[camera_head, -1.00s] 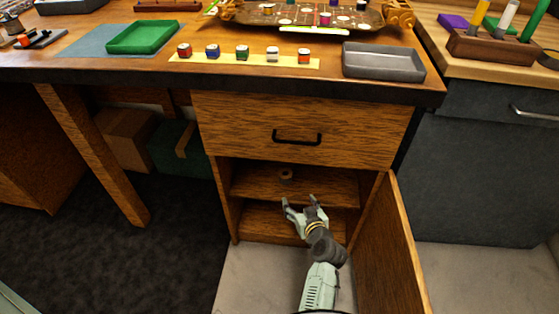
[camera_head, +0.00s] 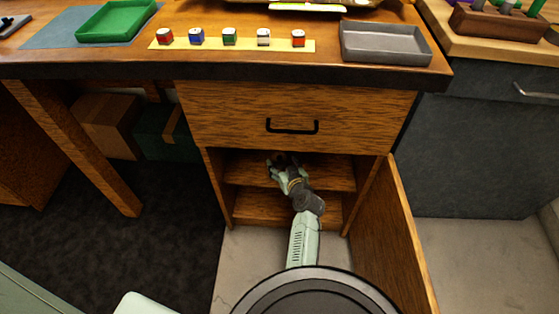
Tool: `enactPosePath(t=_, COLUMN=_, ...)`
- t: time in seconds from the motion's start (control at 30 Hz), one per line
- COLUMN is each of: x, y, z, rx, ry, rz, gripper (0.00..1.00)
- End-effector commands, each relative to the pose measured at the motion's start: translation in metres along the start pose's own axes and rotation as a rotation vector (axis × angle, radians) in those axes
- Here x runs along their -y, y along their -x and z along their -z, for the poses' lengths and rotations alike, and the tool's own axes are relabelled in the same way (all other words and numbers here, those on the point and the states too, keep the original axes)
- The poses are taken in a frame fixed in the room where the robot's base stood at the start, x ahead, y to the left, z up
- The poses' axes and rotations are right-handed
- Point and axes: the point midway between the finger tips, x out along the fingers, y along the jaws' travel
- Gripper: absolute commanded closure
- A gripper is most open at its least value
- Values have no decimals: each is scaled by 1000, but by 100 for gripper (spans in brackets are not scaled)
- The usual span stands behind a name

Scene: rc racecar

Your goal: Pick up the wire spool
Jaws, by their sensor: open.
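A small brown spool (camera_head: 282,159) sits on the upper shelf (camera_head: 335,170) inside the open cabinet, below the drawer. It is mostly hidden in shadow and by my gripper now. My gripper (camera_head: 282,163) reaches into the cabinet at the level of this shelf. Its fingers are open, with the spool at or between the fingertips. I cannot tell whether they touch it.
The closed drawer (camera_head: 350,112) with its black handle (camera_head: 292,131) is just above the shelf opening. The cabinet door (camera_head: 390,240) stands open on the right. A grey tray (camera_head: 385,56) and a green tray (camera_head: 117,33) lie on the tabletop. The lower shelf looks empty.

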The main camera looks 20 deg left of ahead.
Motion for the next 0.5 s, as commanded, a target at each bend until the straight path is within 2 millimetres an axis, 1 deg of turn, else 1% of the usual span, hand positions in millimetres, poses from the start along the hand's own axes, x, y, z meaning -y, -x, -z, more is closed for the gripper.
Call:
enactPosePath(t=0.03, x=0, y=-8, z=1, rx=0, ry=0, rz=3, gripper=34)
enactPosePath(t=0.2, x=0, y=-30, z=-1, rx=0, ry=1, rz=1, gripper=34)
enactPosePath(t=0.3, x=0, y=-36, z=-2, rx=0, ry=1, rz=1, gripper=34)
enactPosePath(t=0.5, x=0, y=-37, z=-2, rx=0, ry=1, rz=1, gripper=34)
